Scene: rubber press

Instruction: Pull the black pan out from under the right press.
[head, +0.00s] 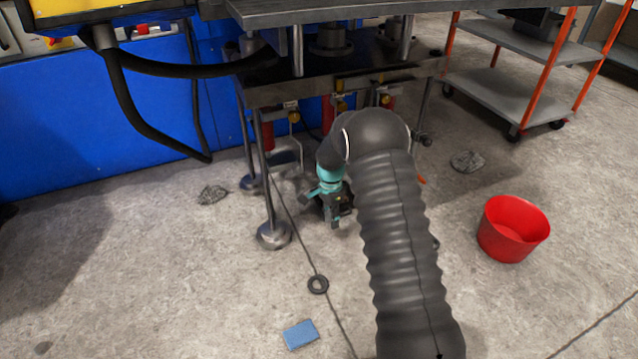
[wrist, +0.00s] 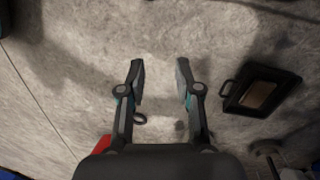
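The black pan (wrist: 232,102) lies on the concrete floor at the right of the wrist view. It is a shallow rectangular tray with a brownish inside and a handle on its left side. In the head view I cannot clearly make it out; my arm and the press hide much of that floor. My gripper (wrist: 159,66) is open and empty, with its two fingers apart over bare floor and the pan to the right of them. In the head view my gripper (head: 336,212) is low beside the press (head: 310,85), partly behind my arm.
A round metal press foot (head: 273,235) stands left of my gripper. A black ring (head: 318,284), a blue sponge-like block (head: 300,334) and a red bucket (head: 512,229) are on the floor. An orange-framed cart (head: 515,95) stands at upper right. Floor at lower left is clear.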

